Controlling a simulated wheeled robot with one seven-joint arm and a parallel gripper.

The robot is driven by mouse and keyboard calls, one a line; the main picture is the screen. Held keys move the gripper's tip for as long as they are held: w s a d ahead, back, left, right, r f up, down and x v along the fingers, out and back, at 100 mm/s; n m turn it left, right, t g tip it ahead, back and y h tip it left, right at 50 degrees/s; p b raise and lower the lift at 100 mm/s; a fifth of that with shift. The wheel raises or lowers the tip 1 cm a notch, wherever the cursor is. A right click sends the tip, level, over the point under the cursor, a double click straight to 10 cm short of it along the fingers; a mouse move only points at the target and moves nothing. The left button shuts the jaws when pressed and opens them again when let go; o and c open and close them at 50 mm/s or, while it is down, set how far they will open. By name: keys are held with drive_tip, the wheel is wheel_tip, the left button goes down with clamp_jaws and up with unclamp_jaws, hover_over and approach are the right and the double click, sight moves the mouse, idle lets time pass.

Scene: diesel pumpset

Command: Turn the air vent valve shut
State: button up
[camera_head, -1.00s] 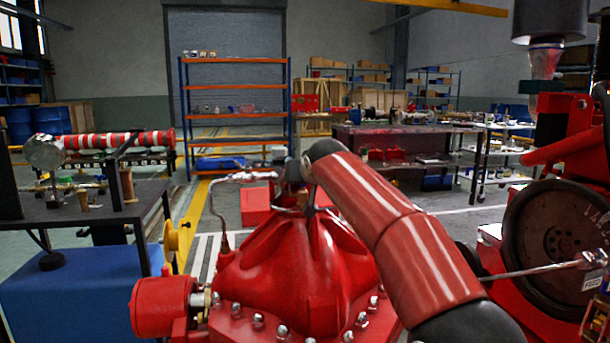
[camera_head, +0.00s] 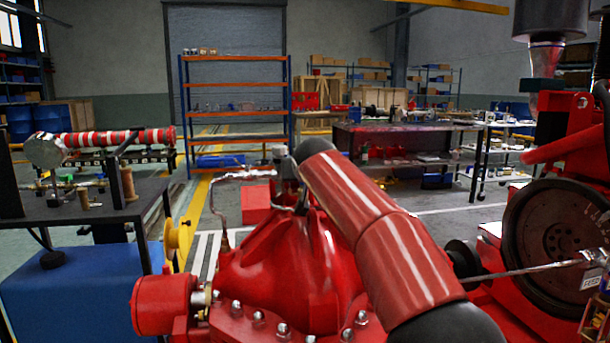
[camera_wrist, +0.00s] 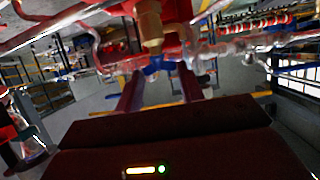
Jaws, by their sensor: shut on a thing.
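In the wrist view the air vent valve shows a small blue handle (camera_wrist: 158,66) below a brass body (camera_wrist: 150,25). The two dark red fingers of my gripper (camera_wrist: 158,80) reach up to the handle from either side, shut on it. The handle's exact angle is hard to tell because the picture is blurred. In the head view my arm reaches over the red pump casing (camera_head: 270,262), with its wrist near the casing's top. The valve handle and fingertips cannot be made out there.
A thin metal pipe (camera_head: 215,205) runs up beside the casing's left. A red cylinder (camera_head: 162,306) sits at its lower left. A shaft and a large dark flywheel (camera_head: 560,235) are at the right. A black table (camera_head: 90,215) stands at the left.

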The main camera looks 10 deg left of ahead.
drive_tip(key=m+h, duration=0.2)
drive_tip(key=a+m+h+p, duration=0.1)
drive_tip(key=m+h, duration=0.1)
drive_tip(key=shift+t+h, duration=0.4)
drive_tip(key=shift+w+r+m+h, duration=0.15)
drive_tip(key=shift+r+m+h, duration=0.05)
drive_tip(key=shift+m+h, duration=0.6)
drive_tip(key=shift+a+m+h, duration=0.1)
drive_tip(key=shift+m+h, duration=0.2)
drive_tip(key=shift+h, duration=0.1)
drive_tip(key=shift+f, duration=0.35)
drive_tip(key=o, duration=1)
drive_tip(key=shift+s, duration=0.2)
drive_tip(key=shift+r, duration=0.1)
